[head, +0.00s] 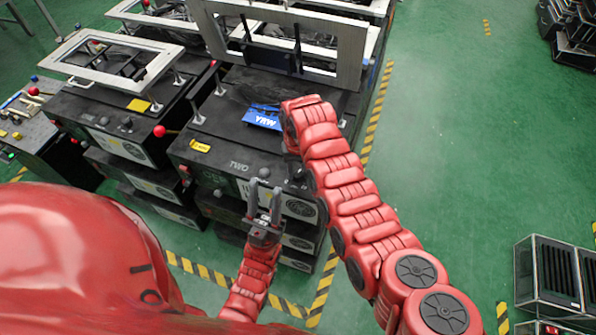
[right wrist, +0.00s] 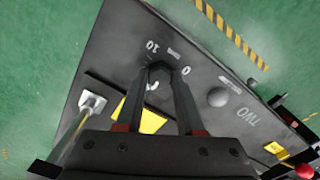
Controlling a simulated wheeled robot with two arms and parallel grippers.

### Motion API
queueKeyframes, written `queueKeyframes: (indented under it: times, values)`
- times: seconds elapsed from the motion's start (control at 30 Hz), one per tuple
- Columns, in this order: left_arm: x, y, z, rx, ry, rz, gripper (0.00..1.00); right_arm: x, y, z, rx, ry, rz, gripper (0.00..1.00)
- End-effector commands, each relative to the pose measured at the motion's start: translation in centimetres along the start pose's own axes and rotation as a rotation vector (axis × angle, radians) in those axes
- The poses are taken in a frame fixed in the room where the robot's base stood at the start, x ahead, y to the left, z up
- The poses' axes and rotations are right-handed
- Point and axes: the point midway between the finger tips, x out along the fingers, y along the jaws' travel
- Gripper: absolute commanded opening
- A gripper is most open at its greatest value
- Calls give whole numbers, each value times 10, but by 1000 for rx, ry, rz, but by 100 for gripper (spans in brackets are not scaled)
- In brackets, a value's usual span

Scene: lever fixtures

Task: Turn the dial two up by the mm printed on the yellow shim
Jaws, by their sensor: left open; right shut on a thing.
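Station TWO (head: 215,170) is a black box with a TWO label, which also shows in the right wrist view (right wrist: 233,115). My right gripper (right wrist: 160,72) is shut on the dial (right wrist: 157,76) on its top, between the printed 0 and 10. The fingers cover most of the dial, and its pointer cannot be read. A yellow piece (right wrist: 138,116), possibly the shim, lies partly hidden behind the fingers; I can read no number on it. In the head view my right arm hides the dial. My left gripper (head: 263,205) is open and empty at the front of station TWO.
A red-ball lever (head: 159,131) and a yellow tag (head: 200,146) are at station TWO's left. A round black knob (right wrist: 218,97) sits beside the TWO label. A blue plate (head: 262,117) lies farther back. Another station (head: 115,115) stands left.

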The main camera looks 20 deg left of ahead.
Motion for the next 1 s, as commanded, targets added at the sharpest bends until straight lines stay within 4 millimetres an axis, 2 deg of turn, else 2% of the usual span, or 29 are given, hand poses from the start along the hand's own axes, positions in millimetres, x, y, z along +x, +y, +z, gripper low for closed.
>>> queueKeyframes:
  times: [0.27, 0.3, 0.43, 0.77, 0.87, 1.0]
  values:
    - [0, 0, 0, 0, 0, 0, 40, 0, 0, 0, 0, 1, 0, 0]
    - [0, 0, 0, 0, 0, 0, 40, 0, 0, 0, 0, 1, 0, 44]
    - [0, 0, 0, 0, 0, 0, 40, 0, 0, 0, -1, 1, 0, 67]
    - [-1, 0, 0, 0, 0, 0, 40, -2, 0, 0, -1, 1, 0, 67]
    - [-3, 0, 1, 0, 0, 0, 40, -9, 0, -1, -1, 3, 0, 67]
    - [-9, 0, 2, 0, 0, 0, 40, -30, 0, -1, -2, 5, -2, 67]
